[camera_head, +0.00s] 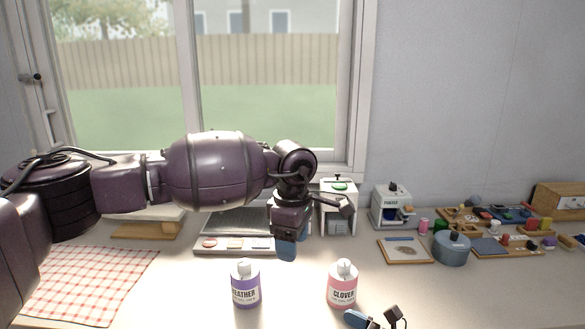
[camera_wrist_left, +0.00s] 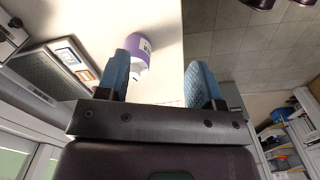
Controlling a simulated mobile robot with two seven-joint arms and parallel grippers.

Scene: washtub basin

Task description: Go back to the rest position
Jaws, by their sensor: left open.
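My left gripper (camera_head: 288,240) hangs in the middle of the head view, above and behind two pump bottles, with its blue fingers pointing down. In the left wrist view the left gripper (camera_wrist_left: 160,72) is open, with its fingers apart and nothing gripped. The purple bottle labelled HEATHER (camera_head: 246,288) stands upright on the table, and the wrist view shows a purple bottle (camera_wrist_left: 138,48) beyond the fingers. The pink CLOVER bottle (camera_head: 342,288) stands to its right. Part of my right gripper (camera_head: 375,318) shows at the bottom edge; its jaws are largely cut off.
A checkered cloth (camera_head: 90,284) lies at the left. A tray with small tiles (camera_head: 234,251) is behind the bottles. A white dispenser (camera_head: 338,212), a blue-grey pot (camera_head: 451,250) and boards with small items stand right. The window is behind; the right front tabletop is clear.

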